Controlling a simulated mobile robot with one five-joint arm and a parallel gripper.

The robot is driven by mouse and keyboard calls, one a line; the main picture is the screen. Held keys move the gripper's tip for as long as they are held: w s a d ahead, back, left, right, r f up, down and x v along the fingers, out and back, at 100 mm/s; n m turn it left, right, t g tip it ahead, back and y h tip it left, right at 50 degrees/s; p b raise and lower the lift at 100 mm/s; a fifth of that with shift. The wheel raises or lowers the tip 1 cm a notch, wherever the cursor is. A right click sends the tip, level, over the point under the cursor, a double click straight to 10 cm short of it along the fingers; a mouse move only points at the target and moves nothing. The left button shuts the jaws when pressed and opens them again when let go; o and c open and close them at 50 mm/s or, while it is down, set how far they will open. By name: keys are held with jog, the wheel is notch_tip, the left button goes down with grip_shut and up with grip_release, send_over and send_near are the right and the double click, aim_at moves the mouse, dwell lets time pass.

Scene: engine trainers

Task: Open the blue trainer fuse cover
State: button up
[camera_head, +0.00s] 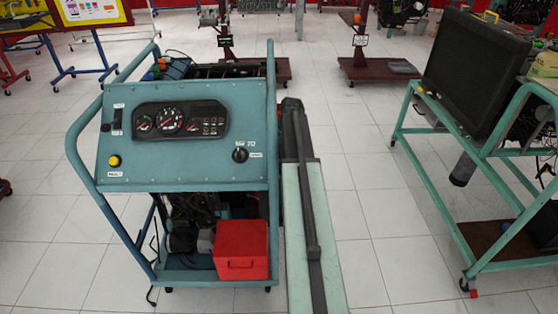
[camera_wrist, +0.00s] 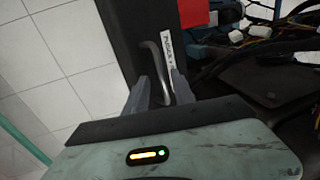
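In the head view the blue trainer (camera_head: 200,172) stands upright, its sloped panel facing me with gauges, switches and a yellow button. I cannot make out the fuse cover there. In the wrist view a dark cover (camera_wrist: 119,30) carries a bent metal handle (camera_wrist: 154,60) and a white label whose text is hard to read. My gripper (camera_wrist: 158,76) is at the handle, with its two grey fingers apart on either side of it. I see gaps between the fingers and the bar, so it is open and not clamped.
A red box (camera_head: 241,250) sits on the trainer's lower shelf. Loose cables (camera_wrist: 262,42) run to the right of the cover in the wrist view. A green-framed stand with a radiator (camera_head: 475,70) is at the right.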

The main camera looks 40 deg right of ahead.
notch_tip(320, 180, up, 8)
jog(key=s+d+p, duration=0.1)
jog(key=p, duration=0.6)
jog(key=shift+f, duration=0.2)
jog(key=shift+c, duration=0.3)
